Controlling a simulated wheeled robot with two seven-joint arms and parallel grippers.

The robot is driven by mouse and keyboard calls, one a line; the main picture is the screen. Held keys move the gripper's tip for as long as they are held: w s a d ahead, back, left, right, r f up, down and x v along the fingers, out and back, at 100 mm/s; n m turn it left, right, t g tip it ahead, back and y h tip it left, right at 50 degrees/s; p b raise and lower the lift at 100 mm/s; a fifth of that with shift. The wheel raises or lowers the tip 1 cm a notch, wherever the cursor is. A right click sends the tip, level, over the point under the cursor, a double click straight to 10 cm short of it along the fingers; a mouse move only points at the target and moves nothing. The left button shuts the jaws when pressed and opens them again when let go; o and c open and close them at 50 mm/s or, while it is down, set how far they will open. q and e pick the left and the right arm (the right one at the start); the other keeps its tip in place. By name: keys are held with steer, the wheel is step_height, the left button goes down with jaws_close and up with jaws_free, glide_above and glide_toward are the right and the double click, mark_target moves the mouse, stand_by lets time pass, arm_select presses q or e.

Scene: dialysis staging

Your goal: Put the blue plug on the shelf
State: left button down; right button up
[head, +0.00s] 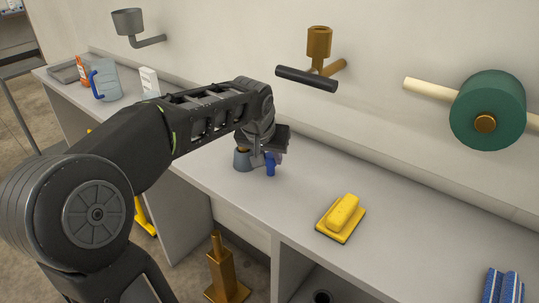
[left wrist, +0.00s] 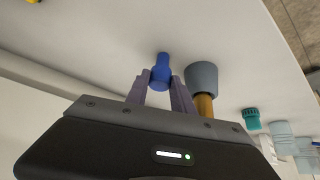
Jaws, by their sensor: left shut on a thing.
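The blue plug (head: 271,164) is at my left gripper (head: 262,158) over the counter in the head view. In the left wrist view the blue plug (left wrist: 161,70) sits between the fingertips of the left gripper (left wrist: 160,84), which is shut on it. I cannot tell whether the plug touches the counter. A grey cup-like piece with a brass part (left wrist: 203,80) is just beside the right-hand finger in the left wrist view. It also shows left of the gripper in the head view (head: 242,161). My right gripper is not in view.
A jug (head: 105,82) stands at the far left. A wall tap-like fitting (head: 318,62) and a green roll (head: 488,110) project above. An open space lies under the counter.

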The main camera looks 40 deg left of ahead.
arm_select(q)
steer(key=c, duration=1.1)
jaws_free()
steer(key=shift+f, duration=0.1)
steer(key=shift+r+p, duration=0.3)
steer(key=v, duration=1.2)
steer(key=shift+f, duration=0.1)
